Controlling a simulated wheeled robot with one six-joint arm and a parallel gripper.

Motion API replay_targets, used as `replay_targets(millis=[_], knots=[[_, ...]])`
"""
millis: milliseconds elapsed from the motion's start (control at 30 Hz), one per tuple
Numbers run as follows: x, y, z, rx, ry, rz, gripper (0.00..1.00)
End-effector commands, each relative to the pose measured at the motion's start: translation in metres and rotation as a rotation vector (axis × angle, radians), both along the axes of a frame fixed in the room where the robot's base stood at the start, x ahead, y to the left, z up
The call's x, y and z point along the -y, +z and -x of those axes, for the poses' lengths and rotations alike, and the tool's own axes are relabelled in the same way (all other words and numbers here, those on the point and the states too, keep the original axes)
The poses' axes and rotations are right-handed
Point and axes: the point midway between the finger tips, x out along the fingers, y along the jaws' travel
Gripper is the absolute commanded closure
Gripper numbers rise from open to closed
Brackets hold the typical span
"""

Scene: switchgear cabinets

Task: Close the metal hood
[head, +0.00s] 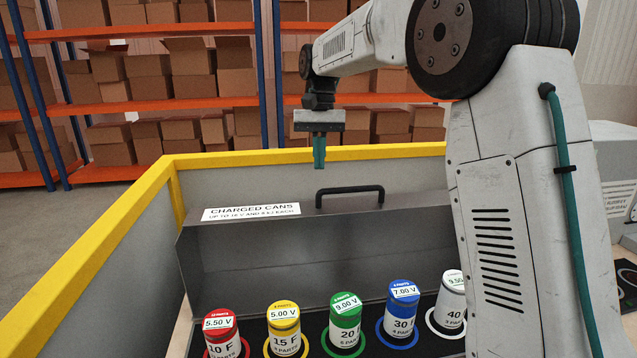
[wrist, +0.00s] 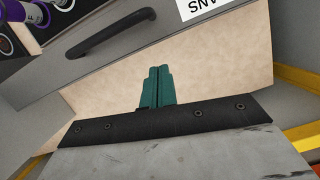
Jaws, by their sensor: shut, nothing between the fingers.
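The grey metal hood (head: 320,250) stands open, tilted up behind a row of cans in the head view. It has a dark bar handle (head: 350,192) on its upper edge and a white label reading "CHARGED CANS" (head: 252,212). My gripper (head: 319,152) is above and behind the hood's top edge, a little left of the handle, pointing down. Its teal fingers are together and empty, apart from the hood. In the wrist view the shut fingers (wrist: 157,88) are over a beige surface, with the hood (wrist: 190,45) and handle (wrist: 110,32) beyond them.
Several coloured cans, red (head: 221,338), yellow (head: 284,328), green (head: 344,322), blue (head: 401,308) and white (head: 452,300), stand in rings before the hood. A yellow-topped barrier (head: 95,245) runs left and behind. Shelves with boxes are farther back. My arm hides part of the right side.

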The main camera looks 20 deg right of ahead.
Motion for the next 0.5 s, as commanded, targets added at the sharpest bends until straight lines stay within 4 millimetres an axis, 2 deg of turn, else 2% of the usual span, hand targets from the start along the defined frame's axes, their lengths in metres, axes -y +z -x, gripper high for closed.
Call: replay_targets(millis=[33, 200, 300, 500], knots=[[-0.001, -0.012, 0.004, -0.004, 0.000, -0.001, 1.00], [-0.004, -0.045, 0.011, -0.002, 0.000, 0.000, 1.00], [-0.011, -0.041, 0.028, 0.002, 0.002, 0.000, 1.00], [-0.018, -0.041, 0.045, 0.002, 0.001, 0.001, 1.00]])
